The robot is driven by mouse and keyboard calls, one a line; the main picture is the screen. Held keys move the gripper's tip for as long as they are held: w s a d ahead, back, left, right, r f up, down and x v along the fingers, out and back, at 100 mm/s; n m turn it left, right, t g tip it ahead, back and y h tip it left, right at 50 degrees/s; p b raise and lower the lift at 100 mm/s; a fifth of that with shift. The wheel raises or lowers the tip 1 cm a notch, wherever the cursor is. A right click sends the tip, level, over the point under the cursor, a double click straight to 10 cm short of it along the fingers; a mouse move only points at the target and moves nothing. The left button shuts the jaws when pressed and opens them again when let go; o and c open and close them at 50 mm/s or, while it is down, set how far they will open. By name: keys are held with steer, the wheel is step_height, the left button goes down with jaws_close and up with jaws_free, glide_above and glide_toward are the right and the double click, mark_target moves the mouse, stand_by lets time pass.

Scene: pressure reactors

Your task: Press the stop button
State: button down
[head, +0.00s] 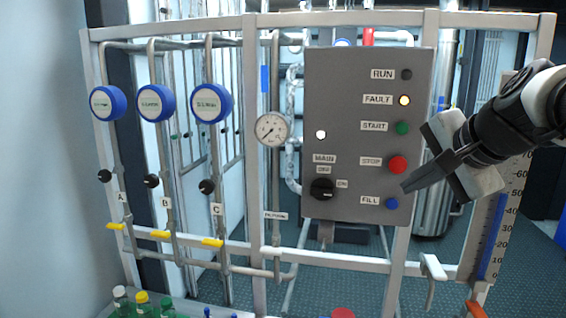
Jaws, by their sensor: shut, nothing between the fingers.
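The stop button is a red round button (397,165) on the right side of a grey control panel (345,120), beside a label reading STOP. The green start button (402,128) is above it and the blue fill button (392,203) is below it. My gripper (404,188) comes in from the right, shut and empty. In the picture its tips lie just below the red button, between it and the blue one. The red button shows fully. I cannot tell how far the tips are from the panel.
The panel also has a RUN lamp (407,74), a lit yellow FAULT lamp (404,100) and a black MAIN knob (321,189). A level scale (497,225) stands at right. A pressure gauge (271,129) and pipes with blue-rimmed gauges (211,103) are at left.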

steer(key=p, duration=0.1)
glide_toward(394, 173)
steer(key=shift+s+a+f+x, duration=0.1)
steer(key=shift+x, duration=0.65)
steer(key=shift+s+a+f+x, duration=0.1)
steer(key=shift+f+x, duration=0.05)
steer(key=shift+x, duration=0.6)
steer(key=shift+s+a+f+x, duration=0.1)
steer(key=shift+s+x, duration=0.05)
steer(key=shift+x, duration=0.6)
steer(key=shift+w, duration=0.1)
stand_by(0.4)
steer(key=shift+w+d, duration=0.15)
steer(key=shift+w, duration=0.15)
steer(key=shift+w+d+p, duration=0.15)
steer(key=shift+w+p, duration=0.15)
steer(key=shift+w, duration=0.2)
stand_by(0.7)
steer(key=shift+s, duration=0.15)
steer(key=shift+s+a, duration=0.25)
steer(key=shift+s, duration=0.5)
steer(key=shift+s, duration=0.1)
